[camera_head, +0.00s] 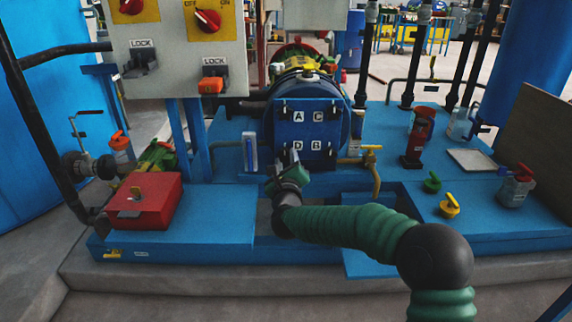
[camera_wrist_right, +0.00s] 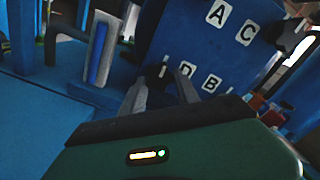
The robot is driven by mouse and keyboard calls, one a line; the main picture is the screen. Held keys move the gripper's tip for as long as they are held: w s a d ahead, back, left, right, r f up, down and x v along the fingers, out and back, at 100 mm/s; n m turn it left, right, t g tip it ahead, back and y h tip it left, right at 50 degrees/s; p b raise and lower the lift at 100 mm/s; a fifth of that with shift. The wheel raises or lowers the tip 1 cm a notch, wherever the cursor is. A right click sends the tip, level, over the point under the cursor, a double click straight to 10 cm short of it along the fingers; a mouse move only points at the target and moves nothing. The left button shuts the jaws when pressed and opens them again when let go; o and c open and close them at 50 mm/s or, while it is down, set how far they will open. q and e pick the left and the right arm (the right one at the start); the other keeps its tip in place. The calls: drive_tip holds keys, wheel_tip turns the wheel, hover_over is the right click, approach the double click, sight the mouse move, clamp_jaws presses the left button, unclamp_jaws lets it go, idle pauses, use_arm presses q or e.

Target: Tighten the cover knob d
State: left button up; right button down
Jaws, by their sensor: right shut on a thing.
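The blue autoclave cover (camera_head: 306,130) faces me in the middle of the head view, with white labels A, C, D and B. Small dark knobs sit near its corners. My right gripper (camera_head: 290,158) reaches up to the lower left corner, beside label D. In the right wrist view its two grey fingers (camera_wrist_right: 161,84) stand on either side of the cover knob d (camera_wrist_right: 163,70), a small dark piece left of the D label. The gripper is shut on this knob, which is mostly hidden by the fingers. My left gripper is not in view.
A red box (camera_head: 150,190) stands at left on the blue bench (camera_head: 210,230). A gauge with a blue strip (camera_head: 250,152) is left of the cover. A yellow-handled pipe (camera_head: 374,170) is close on the right. A control panel (camera_head: 180,60) hangs upper left.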

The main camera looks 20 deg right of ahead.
drive_tip(key=shift+f+m, duration=0.3)
drive_tip(key=shift+f, duration=0.1)
drive_tip(key=c, duration=1)
unclamp_jaws()
drive_tip(key=shift+c, duration=0.2)
drive_tip(key=shift+o, duration=0.7)
drive_tip(key=shift+w, duration=0.1)
drive_tip(key=shift+r, duration=0.2)
drive_tip(key=p+v, duration=0.5)
drive_tip(key=v, duration=1.2)
